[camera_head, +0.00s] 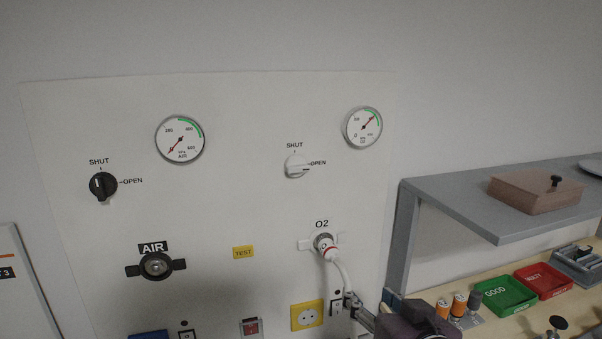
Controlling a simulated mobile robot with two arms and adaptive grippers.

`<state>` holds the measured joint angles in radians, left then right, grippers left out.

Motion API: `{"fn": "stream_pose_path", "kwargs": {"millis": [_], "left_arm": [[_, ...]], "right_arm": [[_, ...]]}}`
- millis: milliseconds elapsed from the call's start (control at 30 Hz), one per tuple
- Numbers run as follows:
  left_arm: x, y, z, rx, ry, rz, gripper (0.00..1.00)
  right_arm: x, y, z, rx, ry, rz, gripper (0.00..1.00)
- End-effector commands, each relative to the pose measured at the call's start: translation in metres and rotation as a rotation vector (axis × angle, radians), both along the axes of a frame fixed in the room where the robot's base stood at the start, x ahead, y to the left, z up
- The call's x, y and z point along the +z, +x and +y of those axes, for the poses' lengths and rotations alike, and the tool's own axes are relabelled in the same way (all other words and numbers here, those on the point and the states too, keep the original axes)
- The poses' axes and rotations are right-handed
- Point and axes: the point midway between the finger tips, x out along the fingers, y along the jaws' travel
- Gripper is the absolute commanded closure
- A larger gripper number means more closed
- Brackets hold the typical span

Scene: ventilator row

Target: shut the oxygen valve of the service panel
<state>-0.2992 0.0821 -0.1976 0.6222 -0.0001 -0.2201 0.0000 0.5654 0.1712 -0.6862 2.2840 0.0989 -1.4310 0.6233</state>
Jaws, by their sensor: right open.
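The service panel (225,115) stands upright in front of me. The oxygen valve is a white knob (297,167) at the panel's upper right, with SHUT above it and OPEN to its right. Its dark mark points right, at OPEN. The O2 gauge (363,128) up and right of it has its needle toward the green band. My right gripper (351,303) is open, low at the panel's bottom right, well below the knob and apart from it. It overlaps the lower end of the white hose; I cannot tell whether they touch. My left gripper is not in view.
A white hose (343,272) is plugged into the O2 outlet below the knob. A black air knob (103,186) and AIR outlet (156,265) are at left. A grey shelf (470,216) juts out at right, above a bench with green (507,294) and red trays (543,281).

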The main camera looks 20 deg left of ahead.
Motion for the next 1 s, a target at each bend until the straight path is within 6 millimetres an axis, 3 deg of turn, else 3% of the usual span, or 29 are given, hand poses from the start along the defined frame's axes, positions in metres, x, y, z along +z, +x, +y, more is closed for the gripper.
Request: {"fn": "stream_pose_path", "kwargs": {"millis": [33, 200, 400, 533, 700, 1000], "left_arm": [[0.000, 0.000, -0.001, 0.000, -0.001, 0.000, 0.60], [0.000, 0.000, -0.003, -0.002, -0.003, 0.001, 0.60], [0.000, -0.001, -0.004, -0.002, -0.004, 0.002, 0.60], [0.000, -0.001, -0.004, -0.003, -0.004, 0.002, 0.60], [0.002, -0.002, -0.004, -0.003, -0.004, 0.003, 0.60], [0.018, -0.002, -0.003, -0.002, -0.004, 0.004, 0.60]], "right_arm": [[0.030, 0.003, 0.013, 0.021, 0.006, -0.058, 0.54], [0.105, 0.000, 0.051, 0.079, 0.028, -0.200, 0.54], [0.167, -0.011, 0.082, 0.125, 0.032, -0.325, 0.54], [0.189, -0.017, 0.092, 0.139, 0.032, -0.371, 0.54], [0.200, -0.017, 0.099, 0.144, 0.031, -0.391, 0.54], [0.202, 0.018, 0.122, 0.143, 0.029, -0.390, 0.54]]}}
